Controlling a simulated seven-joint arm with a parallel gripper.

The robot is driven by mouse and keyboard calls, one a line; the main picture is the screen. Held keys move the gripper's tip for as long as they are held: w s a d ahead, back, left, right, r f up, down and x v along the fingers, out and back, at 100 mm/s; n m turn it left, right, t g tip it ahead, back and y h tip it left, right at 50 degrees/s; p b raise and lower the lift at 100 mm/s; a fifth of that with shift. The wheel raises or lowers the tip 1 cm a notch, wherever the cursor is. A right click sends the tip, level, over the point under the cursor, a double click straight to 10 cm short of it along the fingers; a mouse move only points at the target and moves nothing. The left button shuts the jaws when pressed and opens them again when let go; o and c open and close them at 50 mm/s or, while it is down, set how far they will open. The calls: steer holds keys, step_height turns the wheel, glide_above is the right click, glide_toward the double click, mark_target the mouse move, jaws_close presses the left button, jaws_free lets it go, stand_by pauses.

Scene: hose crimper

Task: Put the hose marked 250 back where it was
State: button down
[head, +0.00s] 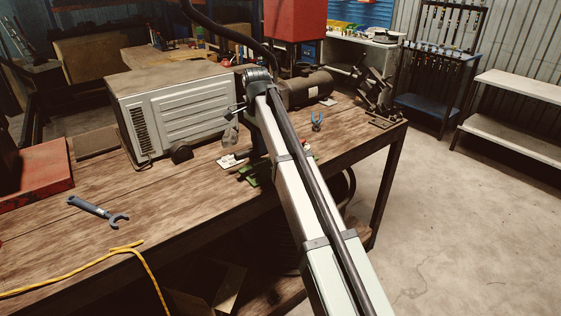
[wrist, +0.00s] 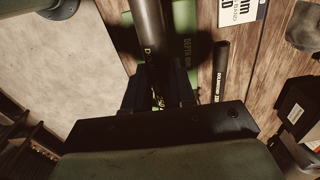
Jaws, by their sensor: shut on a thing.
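My gripper (wrist: 160,92) shows in the wrist view, its dark fingers shut on a black hose (wrist: 150,35) that runs up and out of the top of the picture. The print on the held hose is mostly hidden by the fingers, so I cannot read a number. A second, short black hose (wrist: 220,72) lies on the bench just right of the green plate (wrist: 185,52). Its pale lettering is too small to read surely. The green plate also shows in the head view (head: 253,175), partly behind my arm. My gripper and held hose are hidden there.
A white printed card (wrist: 240,10) lies on the wooden bench (head: 175,190). A white ribbed machine (head: 180,110) stands behind. A blue-handled wrench (head: 95,210), yellow cord (head: 95,262) and blue pliers (head: 317,121) lie on the bench. The bench's middle left is clear.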

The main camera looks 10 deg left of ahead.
steer(key=shift+w+a+r, duration=0.25)
steer(key=shift+w+r, duration=0.05)
steer(key=shift+r, duration=0.1)
steer(key=w+a, duration=0.3)
steer(key=w, duration=1.6)
steer(key=shift+w+d+f, duration=0.1)
steer(key=shift+f, duration=2.3)
steer(key=shift+w+d+f, duration=0.1)
steer(key=shift+f, duration=2.25)
steer(key=shift+s+f, duration=0.1)
steer(key=shift+f, duration=0.05)
steer(key=c, duration=0.9)
jaws_free()
steer(key=shift+c, duration=0.2)
step_height(320, 180, up, 12)
steer(key=shift+r, duration=0.2)
